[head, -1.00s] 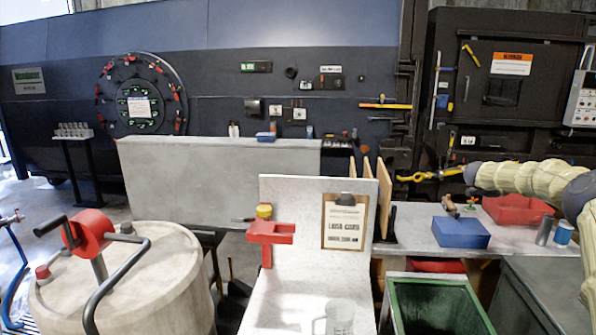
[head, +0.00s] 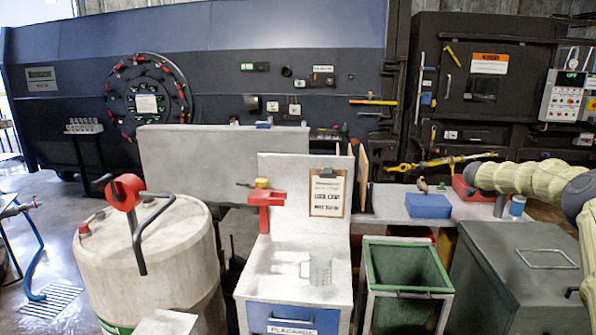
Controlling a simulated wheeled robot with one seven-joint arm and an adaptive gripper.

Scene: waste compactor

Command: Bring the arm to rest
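My arm (head: 527,177), in a beige ribbed sleeve with a grey joint, enters from the right edge in the head view. It reaches left above the right end of the grey bench (head: 470,207). No gripper fingers show at its visible end, so I cannot see whether my gripper is open or shut. Behind the arm, a yellow and black hooked tool (head: 440,162) is in front of the dark machine.
A concrete drum (head: 165,255) with a red-hubbed crank stands at left. A white stand with a clipboard (head: 327,193) is in the middle. A green-lined bin (head: 407,265) and grey cabinet (head: 510,285) are at right. A blue box (head: 428,206) sits on the bench. Open floor shows at far left.

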